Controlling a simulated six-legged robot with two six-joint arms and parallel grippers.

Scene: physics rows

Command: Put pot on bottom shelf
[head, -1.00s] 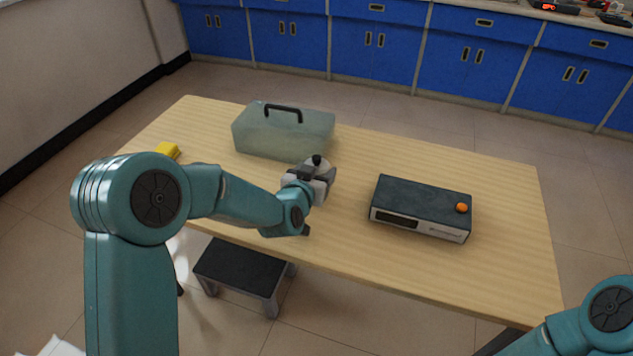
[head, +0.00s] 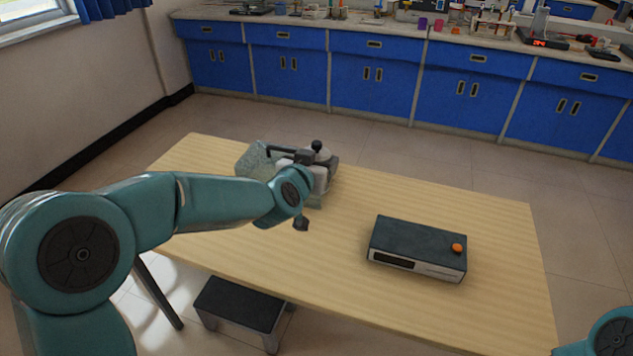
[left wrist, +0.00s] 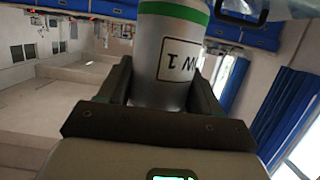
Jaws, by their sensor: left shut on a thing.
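The pot (left wrist: 172,45) is a silver cylinder with a green band and a dark-lettered label, seen close up in the left wrist view. My left gripper (left wrist: 158,88) is shut on it, with one finger on each side. No shelf is clearly seen. My right gripper is out of view.
The wooden table (head: 430,312) has bare room at its front and right. A translucent greenish box (head: 252,158) with a black handle stands behind my left gripper. A dark device (head: 418,244) with an orange knob sits right of centre. A low stool (head: 240,305) is below the front edge.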

